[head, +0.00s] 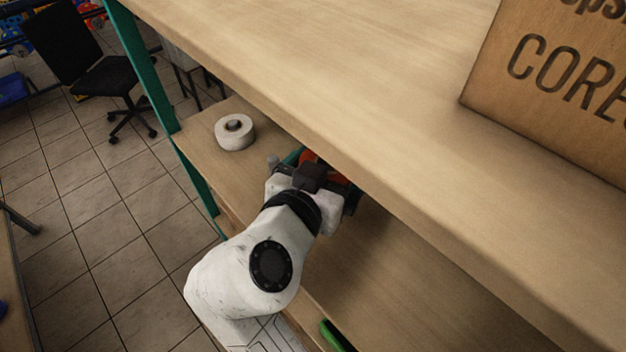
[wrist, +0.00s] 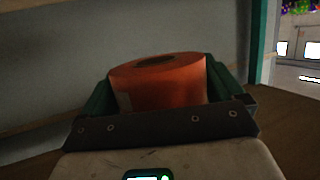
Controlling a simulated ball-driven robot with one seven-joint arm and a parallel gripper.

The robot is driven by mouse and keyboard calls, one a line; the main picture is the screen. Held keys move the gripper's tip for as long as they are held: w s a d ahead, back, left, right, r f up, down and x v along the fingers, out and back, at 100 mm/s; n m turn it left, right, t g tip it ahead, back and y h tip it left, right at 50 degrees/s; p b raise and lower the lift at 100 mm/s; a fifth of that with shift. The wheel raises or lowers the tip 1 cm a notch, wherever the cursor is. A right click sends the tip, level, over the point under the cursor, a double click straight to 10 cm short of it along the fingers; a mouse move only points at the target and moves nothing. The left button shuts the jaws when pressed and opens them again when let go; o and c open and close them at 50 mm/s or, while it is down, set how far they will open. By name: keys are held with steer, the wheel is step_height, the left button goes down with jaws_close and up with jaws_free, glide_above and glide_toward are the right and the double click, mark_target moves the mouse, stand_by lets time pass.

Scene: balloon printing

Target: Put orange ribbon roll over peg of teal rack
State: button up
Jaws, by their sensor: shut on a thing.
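The orange ribbon roll (wrist: 157,86) sits between the teal-green fingers of my gripper (wrist: 160,92) in the wrist view, its flat end with the hole facing up. My gripper is shut on it. In the head view only a small part of the orange roll (head: 309,155) shows beside my gripper (head: 320,172), under the upper board's edge. The teal rack (head: 152,75) shows as a teal post with wooden shelves. I cannot make out a free peg for certain; part of the lower shelf is hidden by the upper board and my arm.
A white roll (head: 234,132) lies on the lower shelf (head: 200,132), left of my gripper, with a dark stub in its hole. A cardboard box (head: 560,85) stands on the upper board (head: 330,65). A green thing (head: 336,337) shows low down. Tiled floor is open at left.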

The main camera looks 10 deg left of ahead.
steer(key=shift+w+a+f, duration=0.1)
steer(key=shift+w+a, duration=0.1)
steer(key=shift+w, duration=0.2)
steer(key=shift+f, duration=0.1)
